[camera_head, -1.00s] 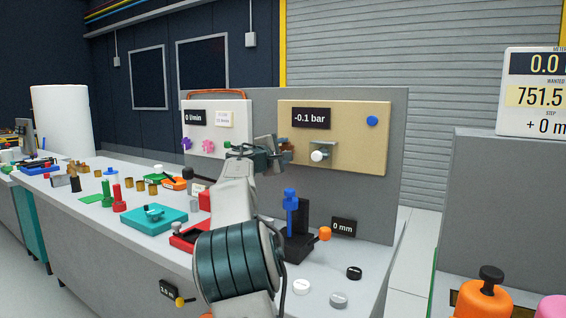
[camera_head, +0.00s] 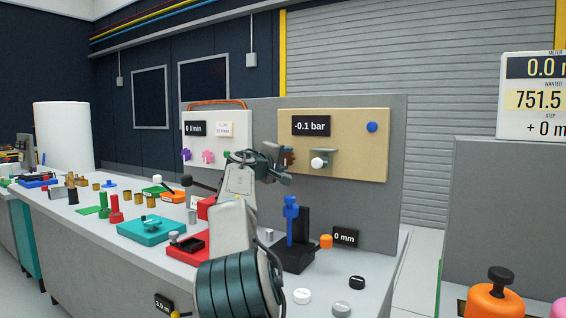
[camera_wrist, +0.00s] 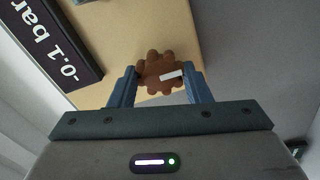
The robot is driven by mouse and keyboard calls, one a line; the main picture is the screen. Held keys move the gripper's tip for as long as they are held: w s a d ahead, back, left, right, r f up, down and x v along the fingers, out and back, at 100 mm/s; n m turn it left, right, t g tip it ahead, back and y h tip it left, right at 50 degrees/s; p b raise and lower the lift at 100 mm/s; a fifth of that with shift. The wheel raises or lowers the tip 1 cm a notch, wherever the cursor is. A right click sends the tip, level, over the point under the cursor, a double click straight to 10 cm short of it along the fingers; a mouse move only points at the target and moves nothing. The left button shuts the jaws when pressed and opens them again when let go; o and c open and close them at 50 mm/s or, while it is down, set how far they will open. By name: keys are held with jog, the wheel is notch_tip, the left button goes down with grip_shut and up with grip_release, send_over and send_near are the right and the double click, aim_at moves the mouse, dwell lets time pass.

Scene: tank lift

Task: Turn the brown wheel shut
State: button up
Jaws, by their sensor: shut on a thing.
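The brown wheel (camera_wrist: 152,76) has a lobed rim and a white mark at its right side in the wrist view. It sits on the tan panel (camera_wrist: 178,24). My gripper (camera_wrist: 161,78) has one blue finger on each side of the wheel and is shut on it. In the head view the brown wheel (camera_head: 289,153) is partly hidden by my gripper (camera_head: 284,166) at the left part of the tan panel. The panel's display (camera_head: 311,126) reads -0.1 bar.
A white knob (camera_head: 317,163) on a bracket sits just right of the wheel. A blue knob (camera_head: 372,127) is at the panel's upper right. Below stands a black stand with a blue part (camera_head: 291,205). The bench at left holds several small objects.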

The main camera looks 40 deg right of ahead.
jog(key=shift+d, duration=0.1)
jog(key=o, duration=1)
jog(key=shift+s, duration=0.1)
jog(key=b+v, duration=0.3)
jog(key=v, duration=1)
jog(key=shift+a, duration=0.4)
jog(key=shift+s, duration=0.1)
